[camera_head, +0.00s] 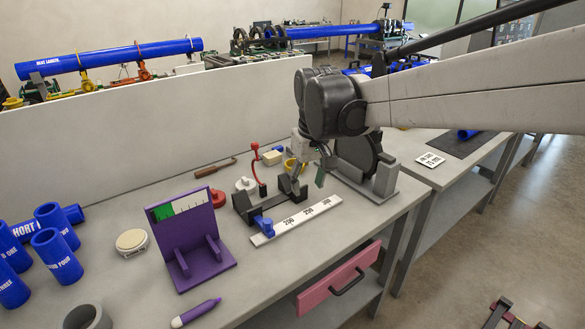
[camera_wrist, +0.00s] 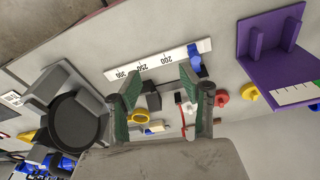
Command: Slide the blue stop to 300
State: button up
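The white ruler (camera_head: 303,215) lies on the bench, marked 200, 250 and 300 from left to right. The blue stop (camera_head: 264,225) sits at its left end, just beyond the 200 mark. In the wrist view the ruler (camera_wrist: 150,63) runs the other way, with the blue stop (camera_wrist: 196,62) at its right end. My gripper (camera_head: 309,178) hangs beyond the ruler, above the dark clamp fixture (camera_head: 262,203). In the wrist view my gripper (camera_wrist: 162,82) has its green-padded fingers spread apart with nothing held between them.
A purple gauge stand (camera_head: 189,238) stands left of the ruler. A grey and black disc machine (camera_head: 365,168) stands at right. A red lever (camera_head: 257,170) and a yellow ring (camera_head: 292,165) are behind. The bench in front of the ruler is mostly clear.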

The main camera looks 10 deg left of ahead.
jog(key=n+g+p, duration=0.2)
jog(key=p, duration=0.1)
send_over(267, 220)
notch_tip(267, 220, down, 3)
jog(key=shift+h, duration=0.4)
notch_tip(267, 220, down, 14)
jog(key=shift+a+f+p, duration=0.1)
jog(key=shift+p, duration=0.45)
jog(key=shift+c, duration=0.2)
grip_shut()
